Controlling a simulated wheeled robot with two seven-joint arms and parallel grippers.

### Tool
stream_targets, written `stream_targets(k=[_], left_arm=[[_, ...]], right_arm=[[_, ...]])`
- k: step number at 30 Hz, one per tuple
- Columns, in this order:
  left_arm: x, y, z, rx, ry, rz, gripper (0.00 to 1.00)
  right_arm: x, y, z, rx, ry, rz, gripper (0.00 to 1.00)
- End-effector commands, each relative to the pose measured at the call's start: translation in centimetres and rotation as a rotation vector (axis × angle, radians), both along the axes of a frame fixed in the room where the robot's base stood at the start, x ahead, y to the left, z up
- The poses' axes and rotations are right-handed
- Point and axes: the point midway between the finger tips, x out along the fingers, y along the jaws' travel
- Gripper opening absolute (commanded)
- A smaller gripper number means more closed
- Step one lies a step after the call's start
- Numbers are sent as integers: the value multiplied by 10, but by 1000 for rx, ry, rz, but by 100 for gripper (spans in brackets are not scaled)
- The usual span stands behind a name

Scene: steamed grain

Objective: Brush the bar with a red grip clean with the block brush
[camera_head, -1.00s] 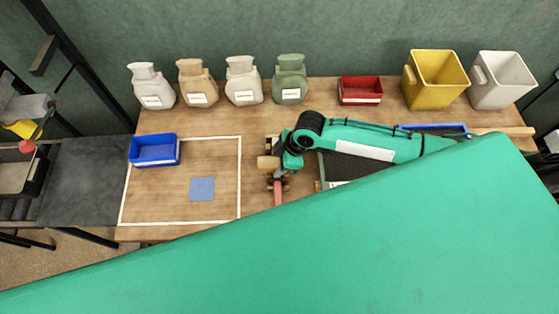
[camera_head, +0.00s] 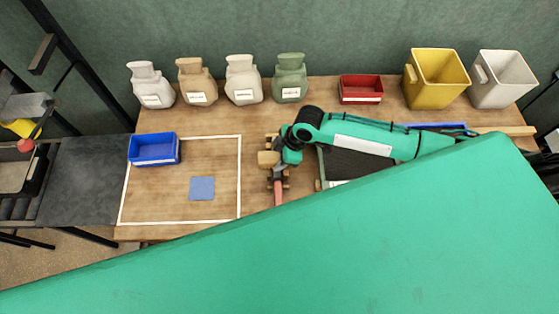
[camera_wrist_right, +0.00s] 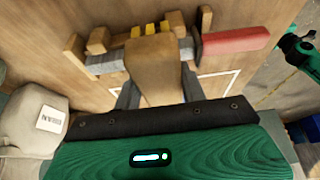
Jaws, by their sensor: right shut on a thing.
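The bar with a red grip lies across wooden supports. Its red grip (camera_head: 278,192) points toward me in the head view. In the right wrist view the red grip (camera_wrist_right: 235,41) is at upper right, and the grey bar (camera_wrist_right: 108,62) runs left from it, behind the brush. My right gripper (camera_wrist_right: 155,85) is shut on the wooden block brush (camera_wrist_right: 155,68), which also shows in the head view (camera_head: 268,160). The brush is over the bar's middle; whether its underside touches the bar is hidden.
A blue bin (camera_head: 154,150) and a blue square (camera_head: 202,188) are in the white-outlined area at left. Several labelled sacks (camera_head: 242,80), a red bin (camera_head: 360,90), a yellow bin (camera_head: 436,80) and a white bin (camera_head: 502,80) line the back. A large green surface covers the front.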

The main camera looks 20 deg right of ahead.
Motion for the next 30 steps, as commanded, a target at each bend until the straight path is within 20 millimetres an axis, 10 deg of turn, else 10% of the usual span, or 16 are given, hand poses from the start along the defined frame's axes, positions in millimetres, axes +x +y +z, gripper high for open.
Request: stream_targets(k=[30], left_arm=[[0,0,-13,0,0,0,36]], right_arm=[[45,-13,-3,0,0,0,23]])
